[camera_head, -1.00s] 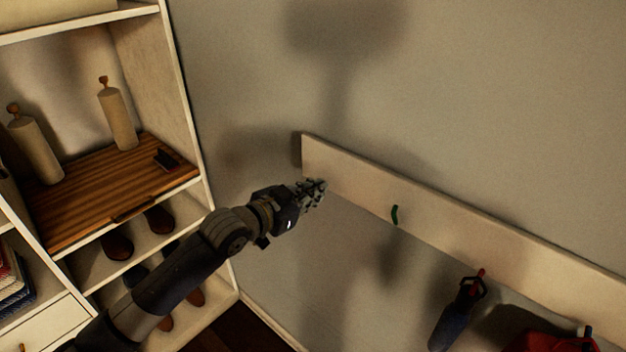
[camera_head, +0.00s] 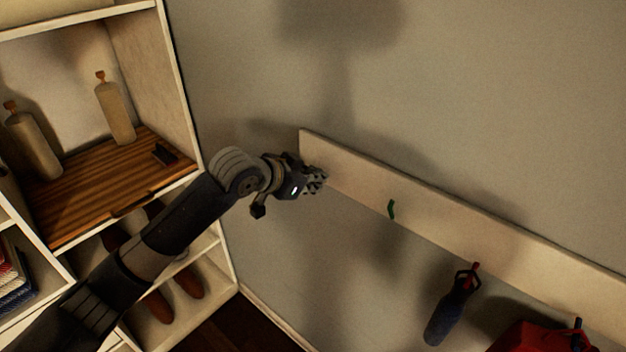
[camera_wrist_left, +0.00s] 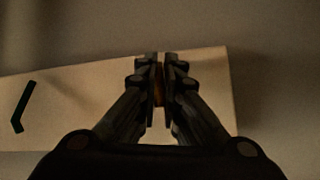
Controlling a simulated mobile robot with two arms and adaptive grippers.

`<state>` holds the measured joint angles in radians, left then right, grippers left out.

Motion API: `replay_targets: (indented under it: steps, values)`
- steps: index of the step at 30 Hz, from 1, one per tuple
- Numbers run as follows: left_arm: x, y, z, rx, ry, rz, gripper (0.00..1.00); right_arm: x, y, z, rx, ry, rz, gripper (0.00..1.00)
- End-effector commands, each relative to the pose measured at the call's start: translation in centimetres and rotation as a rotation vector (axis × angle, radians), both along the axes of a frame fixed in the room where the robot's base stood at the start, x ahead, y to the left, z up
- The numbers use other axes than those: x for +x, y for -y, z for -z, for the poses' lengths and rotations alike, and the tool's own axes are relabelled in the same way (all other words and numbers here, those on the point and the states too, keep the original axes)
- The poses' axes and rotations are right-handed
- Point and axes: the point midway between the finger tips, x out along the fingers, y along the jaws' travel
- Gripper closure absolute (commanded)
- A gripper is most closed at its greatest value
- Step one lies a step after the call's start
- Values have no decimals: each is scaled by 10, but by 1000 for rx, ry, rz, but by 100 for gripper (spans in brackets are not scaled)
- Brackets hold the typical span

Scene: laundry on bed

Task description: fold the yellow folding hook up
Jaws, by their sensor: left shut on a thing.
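The pale hook board (camera_head: 430,216) runs along the wall, and my left gripper (camera_head: 318,178) is at its left end. In the left wrist view the gripper (camera_wrist_left: 160,92) has its fingers close together on a small orange-yellow piece, which I take to be the yellow folding hook (camera_wrist_left: 159,86). Only a thin strip of the hook shows between the fingers, so its fold angle is hidden. In the head view the fingers cover the hook. My right gripper is not in view.
A green hook (camera_head: 391,209) is to the right on the board. Farther right hang a blue item (camera_head: 446,314) on a red hook and a red bag (camera_head: 540,338). A shelf unit (camera_head: 181,90) with shoes and boot shapers stands at left. The wall above the board is clear.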

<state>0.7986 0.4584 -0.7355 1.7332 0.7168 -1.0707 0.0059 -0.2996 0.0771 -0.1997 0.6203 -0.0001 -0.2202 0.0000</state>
Motion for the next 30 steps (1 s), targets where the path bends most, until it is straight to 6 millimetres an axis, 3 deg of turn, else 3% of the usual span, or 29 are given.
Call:
replay_targets:
  steps: [5, 6, 8, 9, 22, 30]
  values:
    - [-2, 1, 4, 4, -7, 3, 100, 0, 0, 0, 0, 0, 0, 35]
    - [-2, 1, 4, 4, -7, 3, 87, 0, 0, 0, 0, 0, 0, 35]
    - [-2, 1, 4, 3, -6, 3, 74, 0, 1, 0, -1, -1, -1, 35]
    - [-2, 1, 4, 3, -6, 3, 72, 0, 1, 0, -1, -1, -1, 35]
    - [-5, -4, -4, 0, 1, 1, 72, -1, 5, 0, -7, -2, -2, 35]
    - [-39, -28, -32, 3, 1, 2, 72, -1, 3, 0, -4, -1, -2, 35]
